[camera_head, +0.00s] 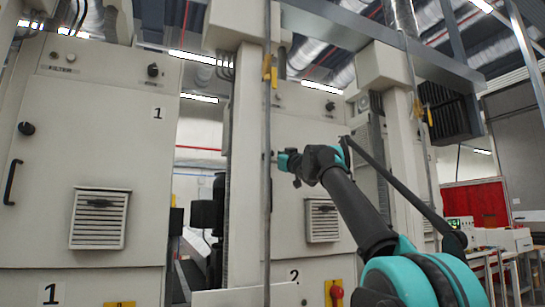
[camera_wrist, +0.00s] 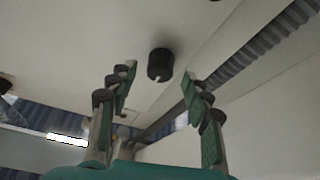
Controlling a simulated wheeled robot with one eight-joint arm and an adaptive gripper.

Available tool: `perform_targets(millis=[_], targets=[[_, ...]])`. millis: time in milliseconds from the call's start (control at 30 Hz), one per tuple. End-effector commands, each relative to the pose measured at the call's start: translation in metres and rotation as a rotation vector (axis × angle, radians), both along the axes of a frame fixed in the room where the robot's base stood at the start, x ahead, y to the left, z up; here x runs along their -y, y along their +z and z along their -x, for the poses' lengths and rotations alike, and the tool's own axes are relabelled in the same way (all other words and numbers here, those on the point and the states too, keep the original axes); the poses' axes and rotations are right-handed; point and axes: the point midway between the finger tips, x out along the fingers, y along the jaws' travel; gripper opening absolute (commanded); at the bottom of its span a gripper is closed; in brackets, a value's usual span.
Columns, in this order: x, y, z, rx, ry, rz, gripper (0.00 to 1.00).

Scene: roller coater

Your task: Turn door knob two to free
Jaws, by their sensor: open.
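A short black cylindrical knob (camera_wrist: 160,66) with a pale notch on its lower edge stands out from a light panel in the wrist view. My gripper (camera_wrist: 159,77) is open, with one green-padded finger on each side of the knob in the picture. The fingers do not touch it; its depth from the fingertips is hard to tell. In the head view a small black knob (camera_head: 330,106) sits high on cabinet two (camera_head: 285,225). I cannot tell surely that both are the same knob. My arm reaches across cabinet two; my fingers are not clear there.
Cabinet one (camera_head: 60,225) stands at the left with its own knobs, handle and vent. A grey vertical post (camera_head: 267,210) stands in front of cabinet two's left side. A vent (camera_head: 322,220) and a red-yellow switch (camera_head: 335,293) are lower on cabinet two.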

Motion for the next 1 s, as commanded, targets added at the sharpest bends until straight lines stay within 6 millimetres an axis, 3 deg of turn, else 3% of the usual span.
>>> perform_targets(millis=[200, 533, 900, 1000], targets=[[-0.0052, 0.0042, -0.0106, 0.0, 0.001, 0.001, 0.49], [-0.0056, 0.0048, -0.0118, 0.0, 0.0, 0.001, 0.48], [-0.0056, 0.0047, -0.0117, 0.0, 0.0, 0.001, 0.02], [-0.0056, 0.0047, -0.0117, 0.0, 0.0, 0.0, 0.0]])
